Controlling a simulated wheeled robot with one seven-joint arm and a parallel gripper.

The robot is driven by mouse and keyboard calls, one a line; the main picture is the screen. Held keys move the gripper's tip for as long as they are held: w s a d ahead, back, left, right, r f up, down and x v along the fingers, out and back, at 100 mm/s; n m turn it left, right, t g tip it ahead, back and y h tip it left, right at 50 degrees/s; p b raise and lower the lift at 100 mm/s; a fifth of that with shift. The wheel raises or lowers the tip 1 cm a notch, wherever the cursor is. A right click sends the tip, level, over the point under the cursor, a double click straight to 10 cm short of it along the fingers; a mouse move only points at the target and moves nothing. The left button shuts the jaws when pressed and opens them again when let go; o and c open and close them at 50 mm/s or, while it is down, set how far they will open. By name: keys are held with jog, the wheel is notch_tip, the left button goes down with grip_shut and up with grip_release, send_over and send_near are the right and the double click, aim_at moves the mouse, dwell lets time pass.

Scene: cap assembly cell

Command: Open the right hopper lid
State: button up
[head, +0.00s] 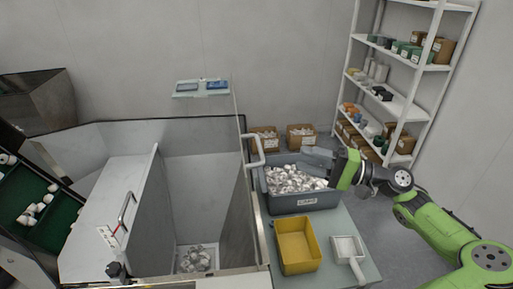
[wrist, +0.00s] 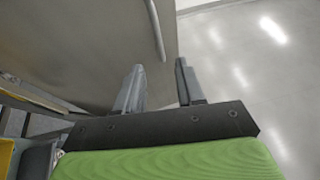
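The right hopper lid (head: 240,190) stands raised along the right side of the right hopper (head: 200,190), which is open at the top with white caps at its bottom. A pale bar handle (head: 255,150) is on the lid's outer side. In the wrist view the lid (wrist: 90,40) is a broad grey panel, with its handle (wrist: 155,28) beyond my fingertips. My gripper (head: 316,158) is right of the handle, above the grey bin, apart from the lid. The wrist view shows my gripper (wrist: 160,78) open and empty, its two fingers well spread.
A grey bin (head: 302,203) of caps, a yellow tray (head: 296,245) and a white scoop (head: 347,250) are on a side table (head: 345,225). The left lid (head: 105,215) has its own handle. A shelf rack (head: 405,100) stands at the back right.

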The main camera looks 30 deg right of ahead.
aim_at(259, 146)
jog(key=x, duration=1.2)
jog(key=shift+w+a+f, duration=0.1)
jog(key=shift+w+a, duration=0.1)
jog(key=shift+w, duration=0.05)
grip_shut()
